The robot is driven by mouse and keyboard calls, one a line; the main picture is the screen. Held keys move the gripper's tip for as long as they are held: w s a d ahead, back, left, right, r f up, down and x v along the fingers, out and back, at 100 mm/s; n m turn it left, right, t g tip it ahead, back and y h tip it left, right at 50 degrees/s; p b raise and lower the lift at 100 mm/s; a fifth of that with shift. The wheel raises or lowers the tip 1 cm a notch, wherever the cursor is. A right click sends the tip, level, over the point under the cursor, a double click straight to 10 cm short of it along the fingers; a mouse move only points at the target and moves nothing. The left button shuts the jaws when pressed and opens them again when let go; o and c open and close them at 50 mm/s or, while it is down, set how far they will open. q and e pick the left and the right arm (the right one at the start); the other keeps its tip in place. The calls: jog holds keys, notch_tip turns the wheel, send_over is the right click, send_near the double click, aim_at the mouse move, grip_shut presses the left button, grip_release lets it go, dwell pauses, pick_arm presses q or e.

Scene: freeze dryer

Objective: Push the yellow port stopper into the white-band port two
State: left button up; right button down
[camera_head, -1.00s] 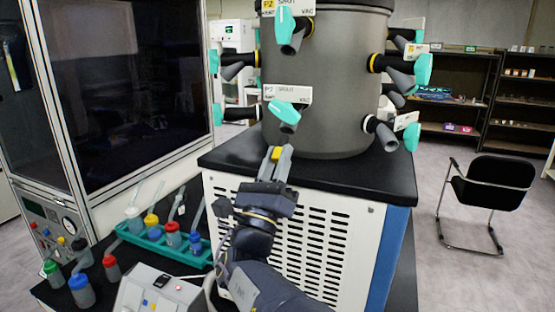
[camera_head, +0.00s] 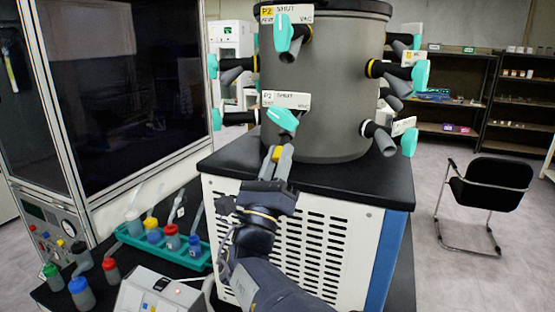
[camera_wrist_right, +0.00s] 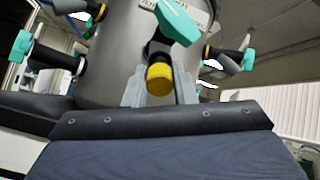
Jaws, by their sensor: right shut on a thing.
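The yellow port stopper (camera_head: 276,154) is between the fingers of my right gripper (camera_head: 281,157), which is shut on it. It also shows in the right wrist view (camera_wrist_right: 159,79), its round yellow end facing the camera. The white-band port two carries a white P2 label (camera_head: 287,99) on the lower front of the grey drum. Its teal handle (camera_head: 284,118) slants over the port, and in the wrist view the dark port (camera_wrist_right: 157,48) is right behind the stopper. I cannot tell whether they touch. My left gripper is not in view.
Other ports with teal handles ring the grey drum (camera_head: 320,75). The drum stands on a black top (camera_head: 380,180). A teal rack (camera_head: 195,262) of bottles is at the lower left, and a chair (camera_head: 490,190) at the right.

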jog(key=shift+p+x, duration=0.85)
jog(key=shift+x, duration=0.2)
dwell(0.6)
jog(key=c, duration=1.1)
grip_release()
jog(key=shift+f, duration=0.1)
jog(key=shift+s+a+f+b, duration=0.15)
jog(key=shift+s+f+b, duration=0.1)
jog(key=shift+f+b, duration=0.05)
jog(key=b+v, duration=0.2)
jog(key=v, duration=0.4)
jog(key=shift+s, duration=0.15)
jog(key=shift+s+a+f, duration=0.1)
jog(key=shift+s+f, duration=0.15)
jog(key=shift+s, duration=0.05)
jog(key=shift+b+v, duration=1.15)
jog(key=shift+v, duration=2.3)
